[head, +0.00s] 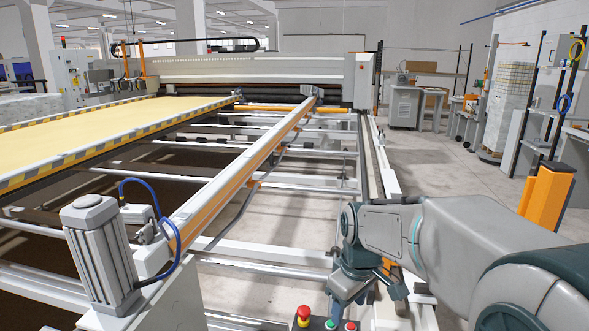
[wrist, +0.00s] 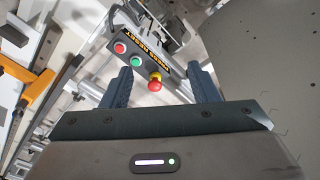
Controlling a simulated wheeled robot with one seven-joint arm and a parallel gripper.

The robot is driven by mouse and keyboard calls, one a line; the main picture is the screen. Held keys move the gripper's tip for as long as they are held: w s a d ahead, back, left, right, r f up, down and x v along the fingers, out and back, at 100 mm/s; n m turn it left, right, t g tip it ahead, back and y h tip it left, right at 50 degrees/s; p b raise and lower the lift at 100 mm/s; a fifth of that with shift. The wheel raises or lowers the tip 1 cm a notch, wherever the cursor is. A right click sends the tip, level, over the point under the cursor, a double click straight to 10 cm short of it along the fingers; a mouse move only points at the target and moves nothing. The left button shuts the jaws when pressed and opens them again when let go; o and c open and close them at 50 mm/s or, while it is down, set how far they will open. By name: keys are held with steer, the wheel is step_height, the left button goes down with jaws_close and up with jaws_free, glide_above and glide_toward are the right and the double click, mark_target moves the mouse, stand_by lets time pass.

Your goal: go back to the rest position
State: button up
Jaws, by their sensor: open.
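My gripper (head: 364,298) is at the lower middle of the head view, with my arm reaching in from the right. In the wrist view, my gripper (wrist: 162,86) shows two dark blue fingers spread apart with nothing held between them. A red mushroom button (wrist: 155,80) on a yellow base appears in the gap between the fingers, beyond them; I see no contact. The same mushroom button (head: 303,314) is at the bottom of the head view, left of my gripper. The rest position itself is not marked in either view.
A control box with a green button (wrist: 136,61) and a red button (wrist: 119,48) lies below my gripper. A grey motor (head: 98,250) and a long orange-striped rail (head: 240,170) stand to the left. An orange post (head: 547,197) stands right. Floor (head: 440,165) behind is clear.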

steer(key=s+d+m+t+p, duration=0.1)
steer(key=s+d+m, duration=0.3)
steer(key=s+m, duration=0.4)
steer(key=shift+s+r, duration=0.25)
steer(key=shift+s, duration=3.35)
